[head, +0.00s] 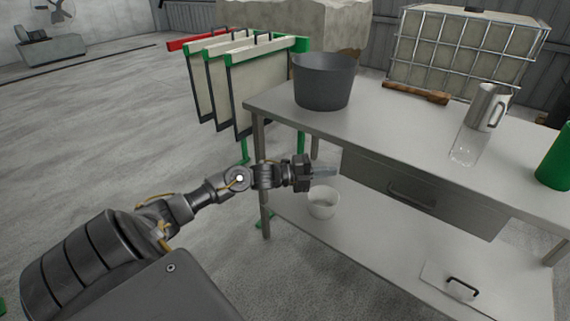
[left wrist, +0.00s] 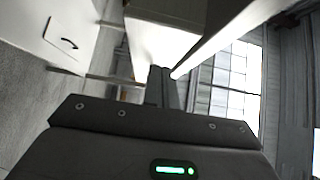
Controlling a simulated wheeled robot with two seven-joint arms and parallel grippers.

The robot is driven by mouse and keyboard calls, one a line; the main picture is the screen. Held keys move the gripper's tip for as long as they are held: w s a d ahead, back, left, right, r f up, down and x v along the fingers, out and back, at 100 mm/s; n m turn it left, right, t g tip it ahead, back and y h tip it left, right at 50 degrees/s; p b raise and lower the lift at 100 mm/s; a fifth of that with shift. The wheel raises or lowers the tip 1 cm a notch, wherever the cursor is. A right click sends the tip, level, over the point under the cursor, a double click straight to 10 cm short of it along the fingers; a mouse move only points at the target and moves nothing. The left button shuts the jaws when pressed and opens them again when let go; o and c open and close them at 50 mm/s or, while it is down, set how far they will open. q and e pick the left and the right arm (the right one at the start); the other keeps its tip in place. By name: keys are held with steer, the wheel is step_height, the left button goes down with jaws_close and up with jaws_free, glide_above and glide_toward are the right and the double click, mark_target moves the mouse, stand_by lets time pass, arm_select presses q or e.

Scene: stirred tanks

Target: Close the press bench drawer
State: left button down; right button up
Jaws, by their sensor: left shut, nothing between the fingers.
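The press bench (head: 390,130) has a pale top, and its grey drawer (head: 455,208) is set under the front edge. The drawer front has a dark bar handle (head: 412,195). I cannot tell exactly how far the drawer stands out. My left gripper (head: 328,168) is shut and empty, near the left end of the drawer front; whether it touches is unclear. In the left wrist view the shut fingers (left wrist: 160,85) point toward the underside of the bench, with the drawer (left wrist: 162,45) just ahead. My right gripper is not in view.
A dark bucket (head: 324,82), a wooden-handled tool (head: 415,93), a steel jug (head: 488,106), a clear beaker (head: 467,145) and a green container (head: 555,160) stand on the bench. A white bucket (head: 323,203) and a handled plate (head: 460,287) are on the lower shelf. Hanging frames (head: 245,80) stand behind left.

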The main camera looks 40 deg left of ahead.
arm_select(q)
steer(key=v, duration=0.9)
steer(key=shift+a, duration=0.1)
steer(key=shift+f, duration=0.1)
